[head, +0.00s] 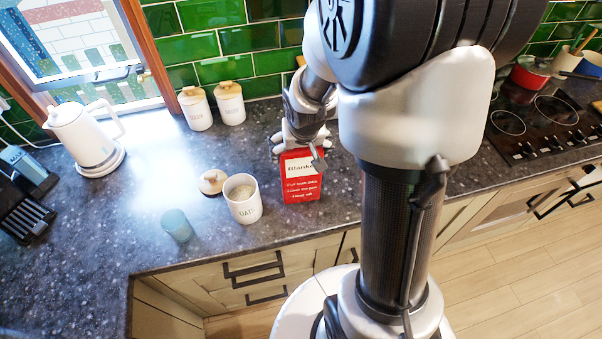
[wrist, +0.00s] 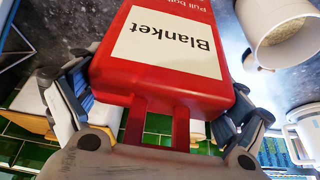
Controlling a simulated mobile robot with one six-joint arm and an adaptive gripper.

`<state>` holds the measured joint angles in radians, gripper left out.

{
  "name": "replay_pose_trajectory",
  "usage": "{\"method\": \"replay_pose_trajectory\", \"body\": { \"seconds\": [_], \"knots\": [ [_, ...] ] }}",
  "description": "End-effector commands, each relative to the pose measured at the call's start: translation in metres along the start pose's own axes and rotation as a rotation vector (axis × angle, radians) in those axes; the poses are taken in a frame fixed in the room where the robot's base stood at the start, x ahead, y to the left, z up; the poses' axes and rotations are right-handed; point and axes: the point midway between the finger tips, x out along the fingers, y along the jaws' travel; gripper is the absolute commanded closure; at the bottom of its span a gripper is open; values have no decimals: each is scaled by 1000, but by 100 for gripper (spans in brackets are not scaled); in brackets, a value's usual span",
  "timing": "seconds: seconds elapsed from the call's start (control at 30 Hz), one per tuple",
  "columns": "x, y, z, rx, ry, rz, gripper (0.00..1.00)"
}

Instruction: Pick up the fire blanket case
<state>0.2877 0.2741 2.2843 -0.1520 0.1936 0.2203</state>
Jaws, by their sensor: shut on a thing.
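The fire blanket case (head: 302,176) is a red box with a white label reading "Blanket", on the dark counter in the head view, right of the open oats jar. My gripper (head: 304,143) is at its top end, partly hidden behind it. In the wrist view the red case (wrist: 165,75) fills the middle, with its label upside down. My gripper (wrist: 165,115) has one finger on each side of the case and is shut on it. Two red straps run from the case toward the palm. Whether the case touches the counter is hard to tell.
The open white jar (head: 243,198) stands close left of the case, its lid (head: 212,182) behind it. A bluish cup (head: 177,225), a white kettle (head: 85,138) and two lidded jars (head: 213,106) stand farther left. A hob (head: 545,120) is at right.

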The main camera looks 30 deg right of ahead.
Motion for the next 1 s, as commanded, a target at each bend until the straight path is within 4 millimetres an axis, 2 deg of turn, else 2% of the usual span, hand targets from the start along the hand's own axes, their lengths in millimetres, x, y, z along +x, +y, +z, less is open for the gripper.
{"method": "replay_pose_trajectory", "body": {
  "seconds": [0.07, 0.73, 1.0],
  "knots": [
    [0, 0, 0, -1, 0, 0, 29],
    [0, 0, 0, -1, 0, 0, 73],
    [-2, 0, -2, -1, 3, 0, 74]
  ]
}}
